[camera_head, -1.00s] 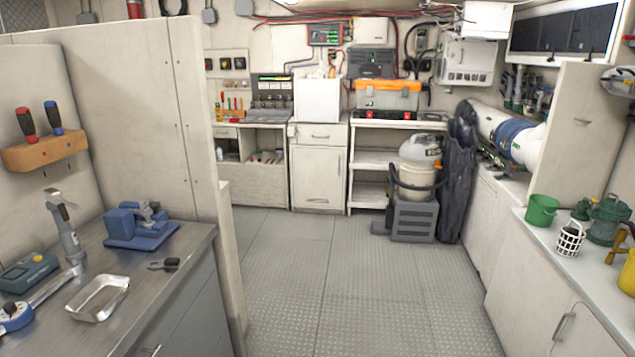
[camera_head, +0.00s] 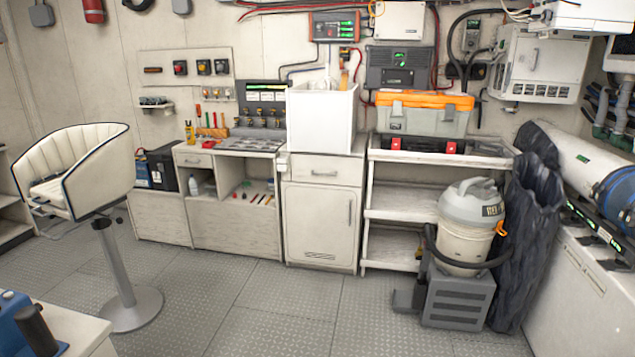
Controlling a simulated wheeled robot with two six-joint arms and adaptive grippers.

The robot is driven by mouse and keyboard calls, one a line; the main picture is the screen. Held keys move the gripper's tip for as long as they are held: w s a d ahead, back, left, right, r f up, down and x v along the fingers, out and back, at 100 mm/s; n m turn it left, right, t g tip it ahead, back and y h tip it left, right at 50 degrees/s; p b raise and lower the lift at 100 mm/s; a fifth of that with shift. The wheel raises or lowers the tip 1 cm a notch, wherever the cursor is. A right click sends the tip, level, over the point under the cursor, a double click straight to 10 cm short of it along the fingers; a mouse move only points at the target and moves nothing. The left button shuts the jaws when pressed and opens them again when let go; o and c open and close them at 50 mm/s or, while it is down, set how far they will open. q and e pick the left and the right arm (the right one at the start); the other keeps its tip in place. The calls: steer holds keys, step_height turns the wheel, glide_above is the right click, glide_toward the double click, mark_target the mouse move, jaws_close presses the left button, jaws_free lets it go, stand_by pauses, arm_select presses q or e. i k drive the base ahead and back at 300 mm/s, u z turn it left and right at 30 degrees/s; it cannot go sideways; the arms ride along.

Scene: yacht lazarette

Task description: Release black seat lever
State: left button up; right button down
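A cream seat (camera_head: 88,165) with dark piping stands on a grey metal pedestal (camera_head: 117,268) at the left of the head view. A small black lever (camera_head: 111,214) shows just under the seat, at the top of the pedestal. It is small at this distance, and I cannot make out its exact position. Neither of my grippers is in view.
Open grey floor (camera_head: 235,305) lies between me and the seat. A bench corner with a blue tool (camera_head: 27,325) is at the lower left. A white cabinet (camera_head: 318,215), open shelf unit (camera_head: 420,205) and grey vacuum (camera_head: 468,225) stand along the back and right.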

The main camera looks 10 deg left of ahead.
mark_target(119, 220)
steer(key=i, duration=1.35)
steer(key=u, duration=1.75)
steer(key=i, duration=0.9)
steer(key=z, duration=0.55)
steer(key=i, duration=1.35)
steer(key=z, duration=0.05)
